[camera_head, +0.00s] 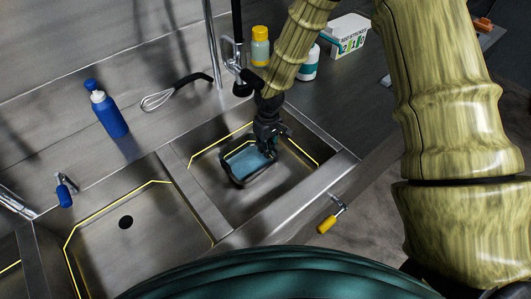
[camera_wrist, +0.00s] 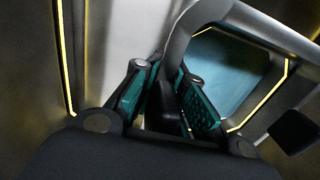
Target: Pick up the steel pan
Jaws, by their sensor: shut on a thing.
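The steel pan (camera_head: 246,162) is in the right-hand sink basin, a small rectangular vessel with a dark rim and a bluish inside. In the wrist view its grey rim (camera_wrist: 182,38) curves around the bluish surface, at upper right. My gripper (camera_head: 270,147) reaches down into that basin at the pan's upper right edge. In the wrist view my gripper (camera_wrist: 168,98) has its teal-padded fingers closed on a dark part of the pan, which runs between them. The fingers hide part of the gripped piece. I cannot tell whether the pan touches the basin floor.
The left basin (camera_head: 145,240) is empty.

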